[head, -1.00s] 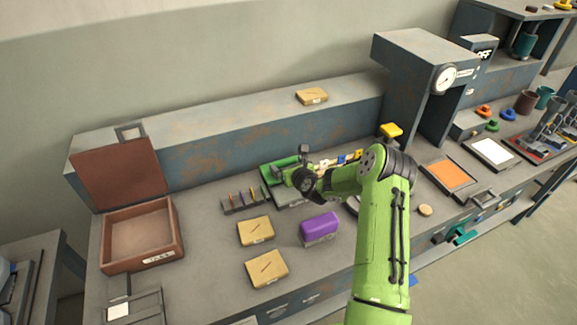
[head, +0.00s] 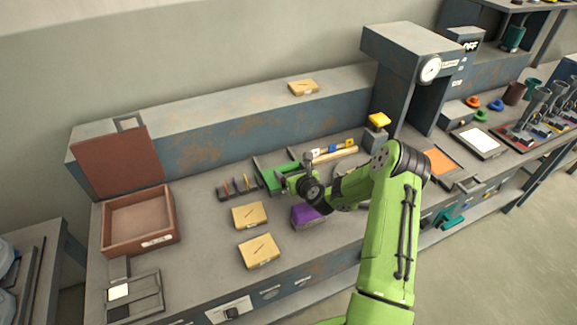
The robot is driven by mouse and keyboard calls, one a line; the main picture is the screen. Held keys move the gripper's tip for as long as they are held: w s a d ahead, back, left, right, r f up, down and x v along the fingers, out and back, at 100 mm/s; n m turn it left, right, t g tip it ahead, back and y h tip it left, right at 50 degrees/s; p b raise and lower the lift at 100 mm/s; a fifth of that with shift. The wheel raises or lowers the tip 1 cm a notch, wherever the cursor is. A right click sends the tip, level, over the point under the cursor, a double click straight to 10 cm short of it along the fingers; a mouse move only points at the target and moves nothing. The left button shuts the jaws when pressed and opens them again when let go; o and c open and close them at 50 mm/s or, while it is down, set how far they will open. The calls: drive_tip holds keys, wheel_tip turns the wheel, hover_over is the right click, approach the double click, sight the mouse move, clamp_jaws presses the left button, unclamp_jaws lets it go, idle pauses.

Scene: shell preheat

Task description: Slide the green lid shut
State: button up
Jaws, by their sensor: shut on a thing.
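The green lid (head: 267,176) lies flat on a low case on the bench, in the middle of the head view. My gripper (head: 287,181) is at the lid's right part and is shut on it. The fingertips are small and largely hidden by my wrist, so the exact grip point does not show. My wrist and arm also hide the right and front parts of the case.
A purple box (head: 304,217) stands just in front of my wrist, partly covered by it. Two tan boxes (head: 249,215) (head: 259,251) lie at the front left. A pen rack (head: 238,188) is left of the lid. An open brown box (head: 140,222) stands farther left.

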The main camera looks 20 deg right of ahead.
drive_tip(key=shift+s+f, duration=0.1)
drive_tip(key=o, duration=1.3)
drive_tip(key=shift+c, duration=0.2)
drive_tip(key=shift+o, duration=0.3)
drive_tip(key=shift+s, duration=0.15)
drive_tip(key=b+v, duration=0.2)
drive_tip(key=v, duration=1.4)
